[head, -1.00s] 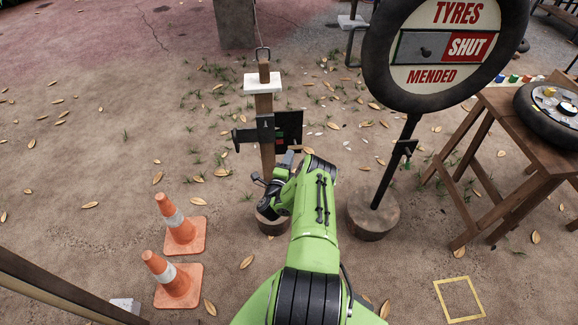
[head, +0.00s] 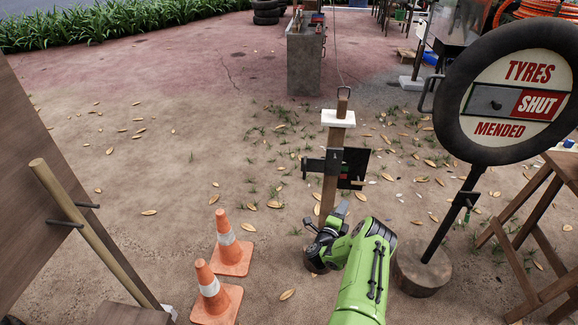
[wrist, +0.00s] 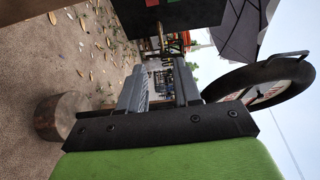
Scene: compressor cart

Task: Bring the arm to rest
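My green arm (head: 372,265) reaches forward, with my gripper (head: 326,228) in front of the lower part of a wooden post. In the wrist view, the two grey fingers of my gripper (wrist: 160,88) stand apart with nothing between them, so it is open and empty. The wooden post (head: 328,195) stands upright with a white ledge (head: 338,118) near its top and a dark panel (head: 354,166) on its side. Its base is mostly hidden by my gripper. I cannot tell from the head view how far my gripper is from the post.
Two orange cones (head: 232,250) (head: 212,298) stand left of my arm. A round tyre sign (head: 514,72) reading SHUT stands on a log base (head: 424,272) close to its right; it also shows in the wrist view (wrist: 262,85). A wooden trestle (head: 520,225) is at right, a brown board (head: 50,150) at left.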

